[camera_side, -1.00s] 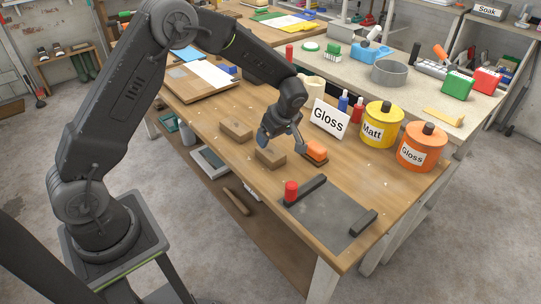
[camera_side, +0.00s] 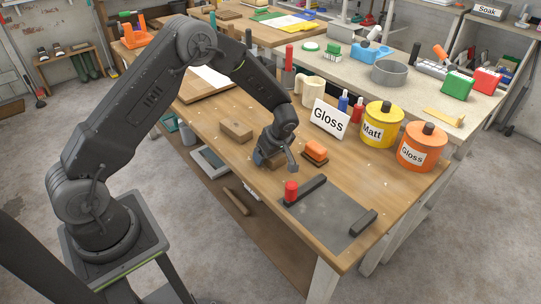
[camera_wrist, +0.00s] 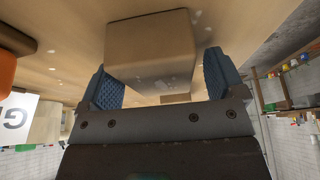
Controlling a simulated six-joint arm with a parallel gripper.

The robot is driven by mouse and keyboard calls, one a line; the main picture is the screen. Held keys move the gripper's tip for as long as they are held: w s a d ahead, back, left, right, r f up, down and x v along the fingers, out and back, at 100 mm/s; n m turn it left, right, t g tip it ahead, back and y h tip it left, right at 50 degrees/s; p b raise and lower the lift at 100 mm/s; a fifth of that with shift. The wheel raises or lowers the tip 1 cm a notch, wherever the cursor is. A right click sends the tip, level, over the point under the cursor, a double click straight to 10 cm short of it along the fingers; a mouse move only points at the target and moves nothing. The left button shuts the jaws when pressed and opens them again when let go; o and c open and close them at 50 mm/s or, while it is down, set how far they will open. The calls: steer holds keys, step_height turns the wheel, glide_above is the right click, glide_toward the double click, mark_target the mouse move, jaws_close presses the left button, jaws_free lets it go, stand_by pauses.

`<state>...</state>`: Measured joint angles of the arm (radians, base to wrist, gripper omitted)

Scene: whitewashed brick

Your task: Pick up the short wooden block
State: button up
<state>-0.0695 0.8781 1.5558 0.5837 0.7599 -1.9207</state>
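A wooden block (camera_wrist: 150,48) lies on the workbench directly under my gripper. In the side view it is mostly hidden behind the fingers. My gripper (camera_side: 273,160) is low over it; in the wrist view my gripper (camera_wrist: 163,85) is open, with a blue-padded finger on each side of the block. Small gaps show beside the block, so the fingers do not appear to press on it. A second wooden block (camera_side: 236,131) lies apart, further left and back on the bench; a block end (camera_wrist: 175,98) also shows beyond the near one in the wrist view.
An orange-topped block (camera_side: 316,150) lies close to the right of my gripper. A Gloss sign (camera_side: 329,119), yellow tin (camera_side: 378,125) and orange tin (camera_side: 421,148) stand right.

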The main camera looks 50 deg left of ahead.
steer(key=c, duration=1)
steer(key=shift+r, duration=0.15)
